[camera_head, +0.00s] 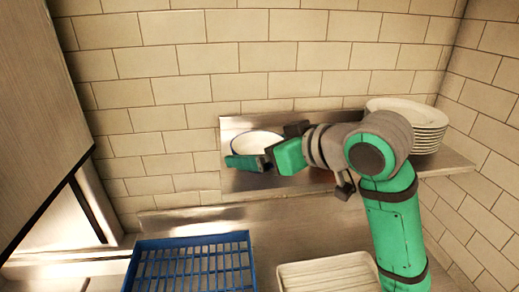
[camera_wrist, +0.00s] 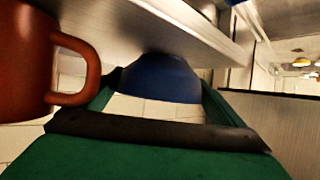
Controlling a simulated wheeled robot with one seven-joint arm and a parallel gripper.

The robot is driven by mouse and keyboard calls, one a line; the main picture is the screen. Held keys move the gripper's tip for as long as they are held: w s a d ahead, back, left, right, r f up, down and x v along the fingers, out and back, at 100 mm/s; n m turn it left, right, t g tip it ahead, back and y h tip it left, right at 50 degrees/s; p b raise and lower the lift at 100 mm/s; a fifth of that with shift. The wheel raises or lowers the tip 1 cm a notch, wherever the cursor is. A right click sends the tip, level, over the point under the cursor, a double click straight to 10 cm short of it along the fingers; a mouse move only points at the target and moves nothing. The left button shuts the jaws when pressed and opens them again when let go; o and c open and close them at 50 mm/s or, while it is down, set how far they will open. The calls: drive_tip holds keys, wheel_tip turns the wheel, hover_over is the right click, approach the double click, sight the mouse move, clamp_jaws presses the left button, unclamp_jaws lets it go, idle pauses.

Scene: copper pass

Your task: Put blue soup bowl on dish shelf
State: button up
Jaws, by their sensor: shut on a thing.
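The blue soup bowl (camera_head: 257,141), white inside with a blue rim, is upright over the left part of the steel dish shelf (camera_head: 236,182). My gripper (camera_head: 252,161) is shut on the bowl from the front right. In the wrist view, the picture is upside down: the bowl's dark blue outside (camera_wrist: 158,80) sits between the fingers (camera_wrist: 155,98), with its base close to the shelf's surface (camera_wrist: 190,28). I cannot tell whether the base touches the shelf. My arm hides the middle of the shelf in the head view.
A stack of white plates (camera_head: 430,128) stands at the shelf's right end. A red-brown mug (camera_wrist: 25,60) is close beside my gripper in the wrist view. Below are a blue rack (camera_head: 190,242) and a pale ribbed tray (camera_head: 330,272). A tiled wall backs the shelf.

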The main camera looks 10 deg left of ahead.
drive_tip(key=shift+f, duration=0.15)
drive_tip(key=shift+s+f, duration=0.1)
drive_tip(key=shift+f, duration=0.05)
drive_tip(key=o, duration=0.9)
drive_tip(key=shift+f, duration=0.1)
drive_tip(key=shift+o, duration=0.2)
drive_tip(key=shift+d+r, duration=0.25)
drive_tip(key=shift+r, duration=0.15)
drive_tip(key=v, duration=1.1)
drive_tip(key=shift+r, duration=0.2)
drive_tip(key=shift+d, duration=0.15)
